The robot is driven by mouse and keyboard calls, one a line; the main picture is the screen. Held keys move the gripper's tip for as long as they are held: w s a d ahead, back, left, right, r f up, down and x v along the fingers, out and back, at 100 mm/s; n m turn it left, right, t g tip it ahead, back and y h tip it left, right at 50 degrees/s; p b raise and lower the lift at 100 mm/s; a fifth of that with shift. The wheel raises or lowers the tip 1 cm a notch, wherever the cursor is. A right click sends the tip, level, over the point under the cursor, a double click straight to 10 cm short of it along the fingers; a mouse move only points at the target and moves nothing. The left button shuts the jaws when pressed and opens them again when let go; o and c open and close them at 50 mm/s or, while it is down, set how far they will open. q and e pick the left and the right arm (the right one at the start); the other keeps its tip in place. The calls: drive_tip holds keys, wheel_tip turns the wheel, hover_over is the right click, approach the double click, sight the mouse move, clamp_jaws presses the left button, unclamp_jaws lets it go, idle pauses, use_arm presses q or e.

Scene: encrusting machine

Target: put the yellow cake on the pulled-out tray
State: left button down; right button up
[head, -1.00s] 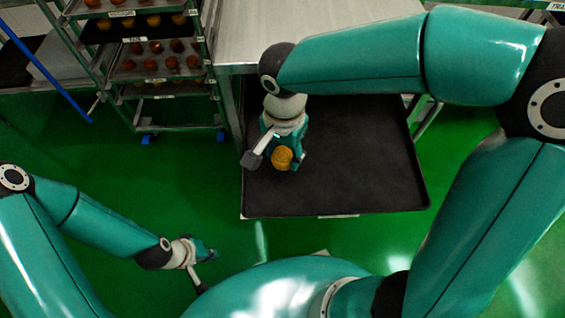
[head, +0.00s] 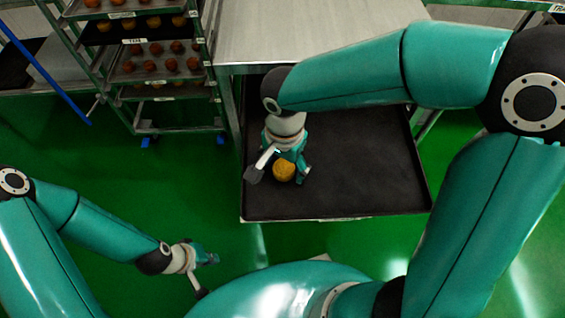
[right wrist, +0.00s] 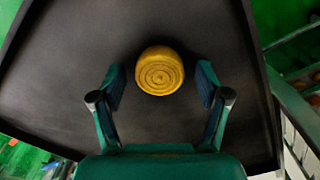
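The yellow cake (head: 284,171), round with a spiral top, sits on the dark pulled-out tray (head: 350,180), toward its left front part. It also shows in the right wrist view (right wrist: 160,71). My right gripper (head: 279,177) is above the tray at the cake. In the right wrist view my right gripper (right wrist: 161,85) has its fingers spread on either side of the cake, with a visible gap on each side. My left gripper (head: 210,275) is empty with its fingers apart, over the green floor left of the tray.
A rack (head: 160,65) with trays of several brown buns stands at the back left. A metal table (head: 310,30) is behind the tray. The tray's right part is bare. A blue pole (head: 45,70) leans at far left.

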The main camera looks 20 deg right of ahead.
sight(284, 167)
drive_tip(key=shift+r, duration=0.15)
wheel_tip(284, 167, up, 12)
drive_tip(key=p, duration=0.3)
idle(0.6)
